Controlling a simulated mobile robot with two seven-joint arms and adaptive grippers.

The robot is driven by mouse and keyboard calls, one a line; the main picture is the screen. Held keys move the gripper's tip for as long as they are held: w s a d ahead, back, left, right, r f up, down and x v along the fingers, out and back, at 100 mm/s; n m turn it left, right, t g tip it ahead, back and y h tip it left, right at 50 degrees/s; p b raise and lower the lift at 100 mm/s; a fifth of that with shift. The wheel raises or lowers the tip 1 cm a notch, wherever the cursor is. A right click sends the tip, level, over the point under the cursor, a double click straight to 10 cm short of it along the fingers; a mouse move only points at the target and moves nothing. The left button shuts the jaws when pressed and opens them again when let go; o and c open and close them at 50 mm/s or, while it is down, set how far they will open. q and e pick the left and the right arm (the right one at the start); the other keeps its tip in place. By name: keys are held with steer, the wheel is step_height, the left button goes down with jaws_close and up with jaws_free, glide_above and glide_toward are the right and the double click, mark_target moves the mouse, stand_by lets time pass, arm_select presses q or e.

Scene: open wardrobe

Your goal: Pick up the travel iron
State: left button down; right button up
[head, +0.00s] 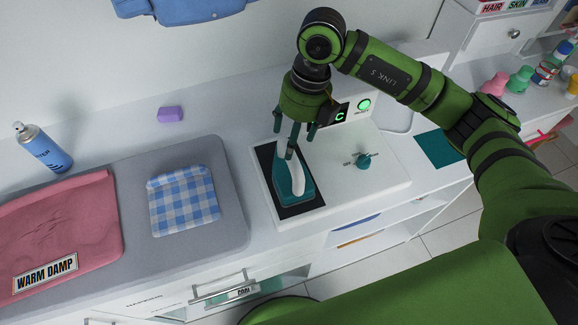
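The travel iron (307,192) is teal with a white handle (299,178). It lies on a dark rectangular pad (302,211) set in a white console (374,190) on the counter. My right gripper (294,141) comes in from the right, pointing down over the rear end of the iron. Its teal fingers are spread apart, so it is open. One fingertip overlaps the rear of the handle in the picture; I cannot tell whether it touches. My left gripper is not in view.
The console carries a teal knob (363,160) and a lit green button (364,105). To the left are a checked cloth (184,200) on a grey mat (233,220), a pink cloth (62,228), a blue spray can (43,148) and a purple block (170,114).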

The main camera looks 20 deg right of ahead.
steer(key=f+p, duration=0.1)
steer(key=f, duration=0.1)
steer(key=a+f+p, duration=0.1)
steer(key=f, duration=0.1)
steer(key=shift+s+a+f, duration=0.15)
steer(key=shift+s+f, duration=0.05)
steer(key=shift+a+f+p, duration=0.15)
steer(key=shift+f+p, duration=0.15)
steer(key=shift+f, duration=0.3)
steer(key=shift+w+r, duration=0.1)
steer(key=c, duration=1.3)
